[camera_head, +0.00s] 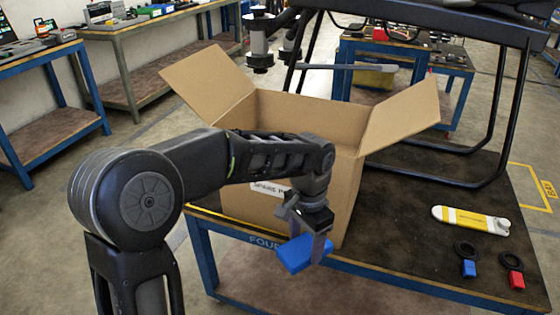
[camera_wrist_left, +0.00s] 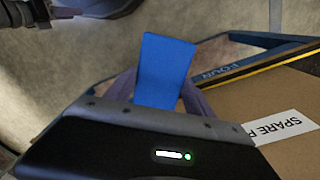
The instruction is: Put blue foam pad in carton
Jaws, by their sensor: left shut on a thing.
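My left gripper (camera_head: 306,238) is shut on the blue foam pad (camera_head: 295,256) and holds it in front of the carton, by the table's front edge. The pad also shows between the fingers in the left wrist view (camera_wrist_left: 165,68). The open cardboard carton (camera_head: 300,118) stands on the table behind my left gripper, with flaps spread to the left and right. Its inside bottom is hidden. Part of its labelled front wall shows in the left wrist view (camera_wrist_left: 290,150).
The carton stands on a dark-topped blue table (camera_head: 400,235). To its right lie a yellow and white bottle-like object (camera_head: 470,220), a blue-tagged ring (camera_head: 468,268) and a red-tagged ring (camera_head: 515,278). A large black frame (camera_head: 500,110) stands behind. Workbenches line the back left.

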